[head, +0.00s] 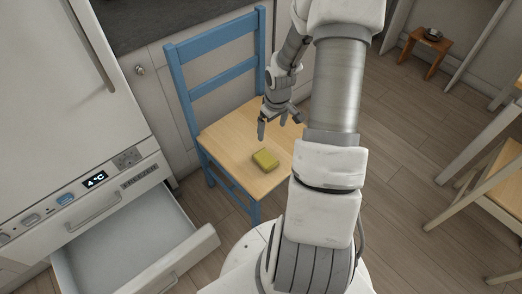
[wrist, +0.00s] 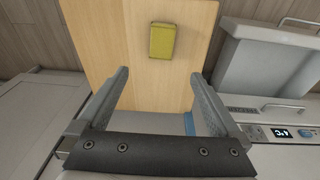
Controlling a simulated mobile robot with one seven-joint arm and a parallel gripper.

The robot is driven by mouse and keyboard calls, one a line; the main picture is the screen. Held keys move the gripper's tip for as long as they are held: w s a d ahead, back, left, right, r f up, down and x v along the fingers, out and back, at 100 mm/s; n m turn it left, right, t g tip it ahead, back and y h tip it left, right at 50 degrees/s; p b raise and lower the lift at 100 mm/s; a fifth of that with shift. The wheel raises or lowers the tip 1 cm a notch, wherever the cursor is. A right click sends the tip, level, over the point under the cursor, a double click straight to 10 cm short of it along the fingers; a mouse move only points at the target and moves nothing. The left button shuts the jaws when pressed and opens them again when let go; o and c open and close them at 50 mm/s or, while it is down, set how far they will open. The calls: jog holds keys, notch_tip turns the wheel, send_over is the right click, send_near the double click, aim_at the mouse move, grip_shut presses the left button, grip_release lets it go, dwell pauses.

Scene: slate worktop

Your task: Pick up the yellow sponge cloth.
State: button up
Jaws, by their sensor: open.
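The yellow sponge cloth (head: 265,160) lies as a small block on the wooden seat of the blue chair (head: 222,134). It also shows in the wrist view (wrist: 161,41), beyond my fingertips and a little right of the middle between them. My gripper (head: 280,127) is above the seat, behind the sponge cloth in the head view. In the wrist view my gripper (wrist: 160,76) has its two fingers wide apart with nothing between them. The sponge cloth is apart from both fingers.
The fridge-freezer (head: 60,100) stands at the left, with its lower drawer (head: 205,240) pulled out near the chair. The chair's blue backrest (head: 215,50) rises behind the seat. A small wooden stool (head: 428,52) with a metal bowl (head: 433,34) is at the back right. The seat around the sponge cloth is clear.

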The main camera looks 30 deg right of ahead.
jog(key=b, duration=0.4)
send_over(266, 158)
jog(key=s, duration=0.1)
jog(key=f, duration=1.5)
jog(key=shift+d, duration=0.3)
jog(key=f+b, duration=0.1)
jog(key=f, duration=0.2)
jog(key=w+f+b, duration=0.1)
jog(key=f, duration=0.1)
jog(key=shift+a+f+b, duration=0.1)
jog(key=shift+a+b, duration=0.2)
jog(key=shift+b, duration=0.05)
jog(key=c, duration=1.2)
jog(key=shift+c, duration=0.2)
jog(key=shift+r, duration=0.2)
notch_tip(266, 158, up, 4)
jog(key=shift+r+p, duration=0.2)
jog(key=shift+p, duration=0.95)
jog(key=s+d+r+p, duration=0.2)
jog(key=s+r, duration=0.4)
jog(key=s, duration=0.5)
jog(key=shift+s+d+r+p, duration=0.2)
jog(key=shift+d+p, duration=0.15)
jog(key=shift+p, duration=0.3)
